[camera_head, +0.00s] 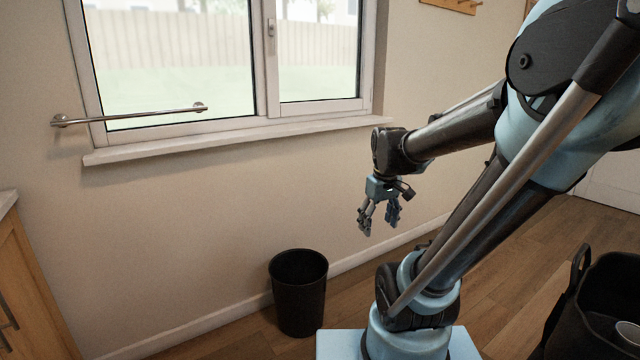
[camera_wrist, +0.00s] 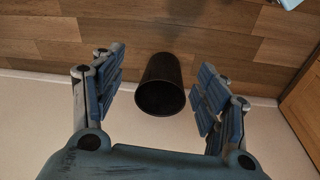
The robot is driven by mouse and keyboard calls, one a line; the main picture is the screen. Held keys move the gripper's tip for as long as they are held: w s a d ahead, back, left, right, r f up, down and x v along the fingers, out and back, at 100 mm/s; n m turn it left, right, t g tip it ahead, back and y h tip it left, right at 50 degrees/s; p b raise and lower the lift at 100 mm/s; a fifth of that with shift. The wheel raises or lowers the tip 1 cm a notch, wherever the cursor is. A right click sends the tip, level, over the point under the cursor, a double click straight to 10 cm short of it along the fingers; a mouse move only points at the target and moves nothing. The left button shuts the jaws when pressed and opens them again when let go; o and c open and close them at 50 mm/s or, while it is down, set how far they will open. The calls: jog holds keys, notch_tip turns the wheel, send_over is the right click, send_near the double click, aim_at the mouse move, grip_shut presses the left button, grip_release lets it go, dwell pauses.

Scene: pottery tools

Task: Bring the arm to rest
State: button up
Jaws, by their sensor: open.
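My gripper (camera_head: 380,219) hangs from the end of my arm in the head view, its fingers pointing down, in front of the wall below the window. In the wrist view my gripper (camera_wrist: 163,90) has its two blue-padded fingers spread wide apart. Nothing is between the pads. My arm reaches from the right side of the head view toward the middle, with the elbow high at the upper right.
A black bin (camera_head: 299,292) stands on the floor by the wall; the wrist view shows it (camera_wrist: 160,85) beyond my fingers. A metal rail (camera_head: 130,116) crosses the window. A black bag-like container (camera_head: 610,290) is at the lower right, a wooden cabinet (camera_head: 30,290) at the left.

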jog(key=s+d+f+m, duration=0.2)
jog(key=s+f+m, duration=0.2)
jog(key=s, duration=0.7)
notch_tip(320, 180, down, 2)
jog(key=shift+f+m, duration=0.15)
jog(key=shift+m, duration=0.25)
jog(key=shift+d, duration=0.1)
jog(key=shift+w+f, duration=0.2)
jog(key=shift+w, duration=0.25)
dwell(0.4)
